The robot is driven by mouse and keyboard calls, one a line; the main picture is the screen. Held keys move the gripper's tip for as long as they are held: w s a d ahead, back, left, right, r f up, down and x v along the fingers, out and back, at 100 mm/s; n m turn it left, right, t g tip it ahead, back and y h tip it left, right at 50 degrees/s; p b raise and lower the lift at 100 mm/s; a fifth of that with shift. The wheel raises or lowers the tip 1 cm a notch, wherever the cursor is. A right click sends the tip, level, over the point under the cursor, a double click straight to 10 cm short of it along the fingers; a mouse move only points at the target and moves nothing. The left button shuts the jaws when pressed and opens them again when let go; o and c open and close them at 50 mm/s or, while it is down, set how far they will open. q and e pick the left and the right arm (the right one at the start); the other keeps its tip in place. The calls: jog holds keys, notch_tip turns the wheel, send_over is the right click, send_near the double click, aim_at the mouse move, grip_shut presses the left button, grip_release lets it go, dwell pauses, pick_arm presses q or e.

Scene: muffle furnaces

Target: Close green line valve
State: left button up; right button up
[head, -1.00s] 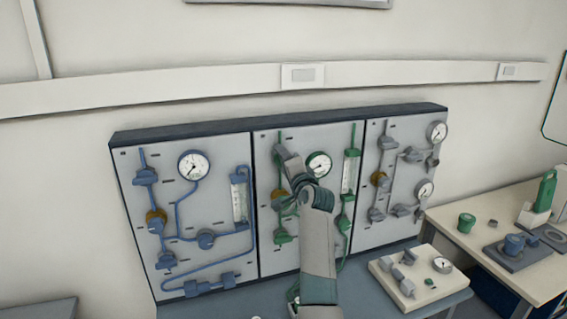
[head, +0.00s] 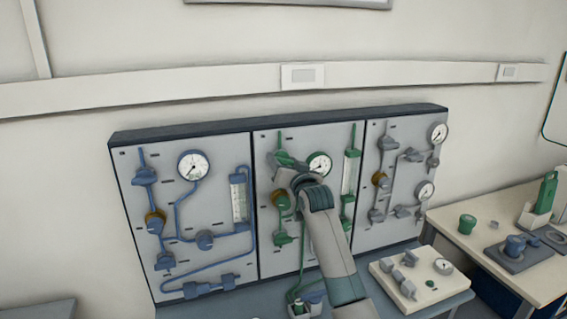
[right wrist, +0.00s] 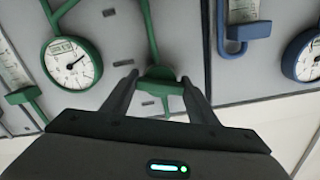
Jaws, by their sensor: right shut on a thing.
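The green line runs on the middle panel (head: 268,262). Its upper green valve (head: 280,158) is partly hidden by my right gripper (head: 287,165). In the right wrist view the green valve handle (right wrist: 160,82) lies between the two fingers of my right gripper (right wrist: 160,88), which are shut on it. A green line rises from the valve in that view. A round white gauge (head: 319,165) with a green rim sits to the right of the valve; it also shows in the right wrist view (right wrist: 73,64). My left gripper is not in view.
The blue line panel (head: 215,262) stands left and the grey line panel (head: 383,238) right. Lower green valves (head: 282,238) and a green flow tube (head: 350,172) are close to my right arm. A pale board with fittings (head: 425,285) lies on the table below.

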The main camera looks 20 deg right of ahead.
jog(key=shift+n, duration=1.9)
jog(key=shift+r, duration=0.1)
jog(key=o, duration=1)
jog(key=shift+o, duration=0.2)
jog(key=shift+s, duration=0.15)
jog(key=shift+s+f+b, duration=0.2)
jog(key=shift+s+b, duration=0.15)
jog(key=shift+s, duration=0.15)
jog(key=s+b, duration=0.5)
jog(key=s, duration=1.1)
jog(key=shift+d, duration=0.3)
